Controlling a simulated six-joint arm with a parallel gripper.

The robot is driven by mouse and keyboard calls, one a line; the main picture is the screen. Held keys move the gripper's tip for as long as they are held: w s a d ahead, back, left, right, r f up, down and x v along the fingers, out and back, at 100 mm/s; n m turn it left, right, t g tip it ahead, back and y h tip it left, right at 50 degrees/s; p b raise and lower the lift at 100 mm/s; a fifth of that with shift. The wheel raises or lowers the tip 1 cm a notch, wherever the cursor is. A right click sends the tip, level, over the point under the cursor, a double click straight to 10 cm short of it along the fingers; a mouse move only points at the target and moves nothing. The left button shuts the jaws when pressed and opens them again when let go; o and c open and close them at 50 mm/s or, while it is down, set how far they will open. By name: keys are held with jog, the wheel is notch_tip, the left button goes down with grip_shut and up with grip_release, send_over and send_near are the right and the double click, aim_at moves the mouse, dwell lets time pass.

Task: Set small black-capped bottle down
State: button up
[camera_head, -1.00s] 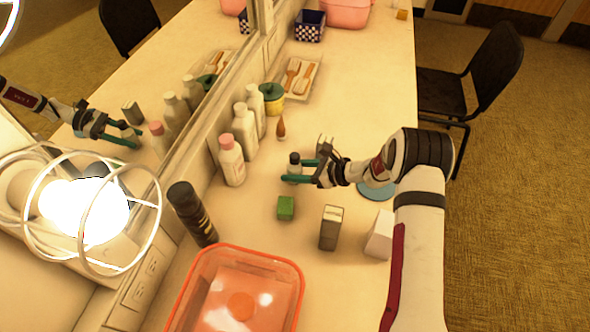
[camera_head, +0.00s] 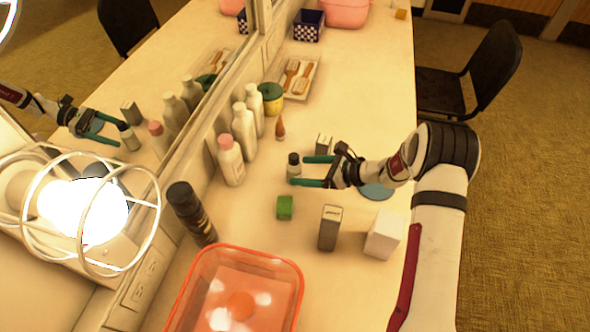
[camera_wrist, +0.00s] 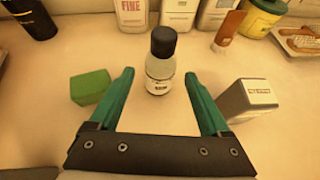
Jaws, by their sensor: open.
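The small black-capped bottle (camera_head: 294,166) stands upright on the counter, with a clear body and a pale label. In the wrist view the bottle (camera_wrist: 160,62) is just beyond the fingertips, centred on the gap between them. My gripper (camera_head: 305,171) is open and empty, with its green fingers pointing left at the bottle. In the wrist view the two fingers of my gripper (camera_wrist: 160,76) are spread wide, and neither touches the bottle.
A green block (camera_head: 285,207) and a grey box (camera_head: 329,228) stand nearby. White bottles (camera_head: 243,131) line the mirror side, one pink-capped (camera_head: 230,160). A dark can (camera_head: 192,213), an orange-rimmed tub (camera_head: 300,270) and a white box (camera_head: 383,234) are nearer. The far right counter is clear.

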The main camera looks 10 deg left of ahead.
jog(key=v, duration=0.8)
jog(key=s+r+n+g+h, duration=0.35)
jog(key=s+r+n, duration=0.45)
jog(key=s+r, duration=0.7)
jog(key=s+d+n+h, duration=0.3)
jog(key=s+d, duration=0.1)
jog(key=s, duration=0.4)
jog(key=s+d+n+h, duration=0.3)
jog(key=s+d, duration=0.2)
jog(key=s, duration=0.4)
jog(key=shift+s+d+f+n+t+h, duration=0.15)
jog(key=shift+s+f+n+t+h, duration=0.1)
jog(key=shift+n+t+h, duration=0.15)
